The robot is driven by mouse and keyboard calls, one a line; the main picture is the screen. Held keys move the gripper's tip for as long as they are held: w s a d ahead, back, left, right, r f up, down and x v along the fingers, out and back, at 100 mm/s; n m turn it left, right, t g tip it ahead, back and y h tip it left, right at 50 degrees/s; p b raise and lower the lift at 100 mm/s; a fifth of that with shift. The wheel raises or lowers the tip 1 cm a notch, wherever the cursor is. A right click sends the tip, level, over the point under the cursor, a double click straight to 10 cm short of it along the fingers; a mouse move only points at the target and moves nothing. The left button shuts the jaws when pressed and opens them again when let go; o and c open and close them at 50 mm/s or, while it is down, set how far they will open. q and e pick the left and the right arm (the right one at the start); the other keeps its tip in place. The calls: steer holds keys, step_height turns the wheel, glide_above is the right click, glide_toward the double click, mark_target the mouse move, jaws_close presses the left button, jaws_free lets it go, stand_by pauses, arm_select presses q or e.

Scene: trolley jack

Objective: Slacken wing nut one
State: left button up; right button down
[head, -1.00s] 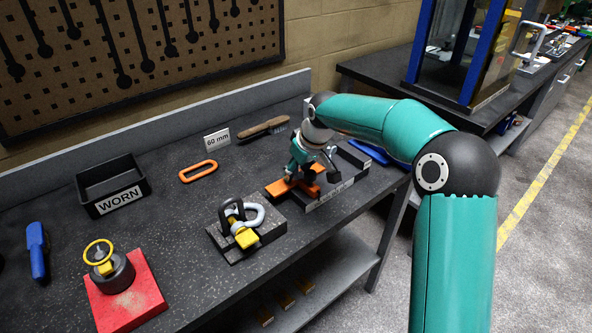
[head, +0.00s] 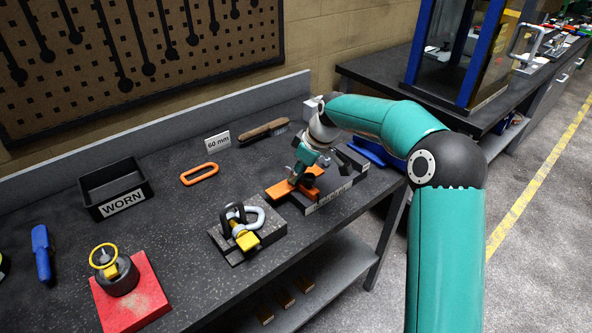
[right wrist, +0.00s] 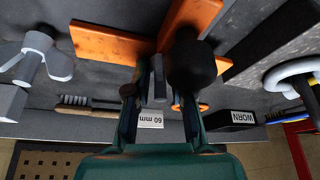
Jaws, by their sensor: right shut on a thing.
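My right gripper (head: 301,176) reaches down onto an orange clamp piece (head: 279,192) on a dark fixture with a pale labelled front (head: 330,196). In the right wrist view the fingers (right wrist: 157,85) are closed around a small grey piece (right wrist: 158,70), which looks like the wing nut; its wings are mostly hidden by the fingers. Orange bars (right wrist: 108,43) lie just beyond the fingertips. A second grey winged part (right wrist: 42,55) stands clear of the gripper at the left of the right wrist view. My left gripper is not in view.
A block with a shackle and yellow part (head: 246,238) stands left of the fixture. Further left are the WORN bin (head: 112,190), an orange ring (head: 199,174) and a red plate (head: 140,298).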

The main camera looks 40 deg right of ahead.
stand_by(0.3)
steer(key=c, duration=1)
jaws_free()
steer(key=v, duration=1.2)
steer(key=shift+d, duration=0.1)
